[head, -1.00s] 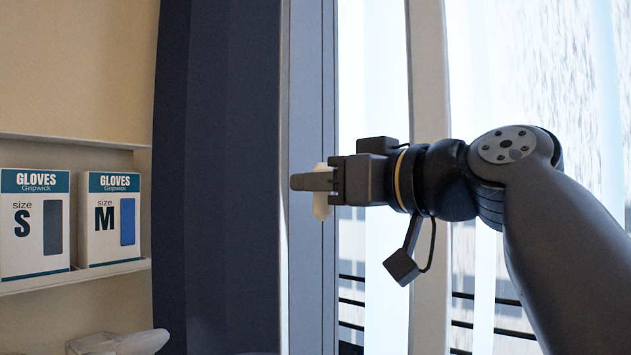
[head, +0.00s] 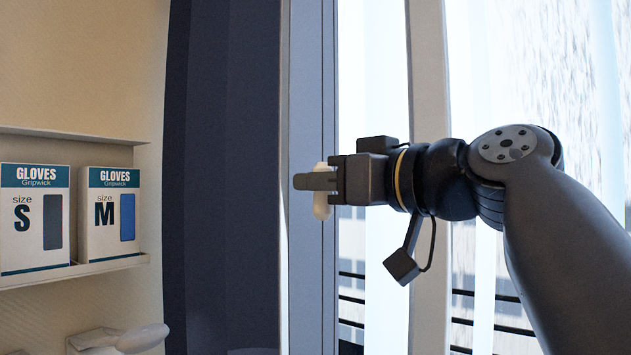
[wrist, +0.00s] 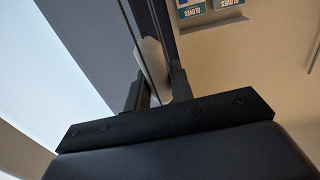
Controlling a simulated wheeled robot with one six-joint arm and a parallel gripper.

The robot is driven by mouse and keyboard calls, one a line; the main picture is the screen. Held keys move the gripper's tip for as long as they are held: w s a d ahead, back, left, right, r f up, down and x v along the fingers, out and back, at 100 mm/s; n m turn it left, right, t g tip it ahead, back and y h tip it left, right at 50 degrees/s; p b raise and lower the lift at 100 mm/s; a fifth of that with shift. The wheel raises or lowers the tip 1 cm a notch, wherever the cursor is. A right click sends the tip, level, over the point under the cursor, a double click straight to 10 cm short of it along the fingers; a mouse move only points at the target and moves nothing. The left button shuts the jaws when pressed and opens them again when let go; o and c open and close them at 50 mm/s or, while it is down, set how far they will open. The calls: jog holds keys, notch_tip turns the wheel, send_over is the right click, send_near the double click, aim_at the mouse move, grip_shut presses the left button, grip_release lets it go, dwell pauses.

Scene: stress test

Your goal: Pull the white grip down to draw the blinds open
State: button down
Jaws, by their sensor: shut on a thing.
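The white grip (head: 320,206) is a small upright rounded bar in front of the grey window frame. It also shows in the wrist view (wrist: 154,66), between my fingers. My gripper (head: 316,181) reaches in level from the right and is shut on the grip's middle. The grip's ends stick out above and below the fingers. In the wrist view, my gripper (wrist: 158,90) has one finger on each side of the grip. The dark blue blind (head: 228,180) hangs left of the frame. Pale translucent blinds (head: 375,90) hang at the right.
A wall shelf (head: 110,270) at left holds two glove boxes, size S (head: 22,250) and size M (head: 105,245). A white object (head: 140,338) juts out below it. The window frame (head: 306,120) stands close behind my fingers.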

notch_tip(320, 180, down, 19)
jog(key=b, duration=1.8)
jog(key=shift+f, duration=0.1)
jog(key=c, duration=1.3)
grip_release()
jog(key=shift+b+v, duration=0.9)
jog(key=shift+v, duration=4.5)
jog(key=shift+w+a, duration=0.1)
jog(key=shift+w, duration=0.05)
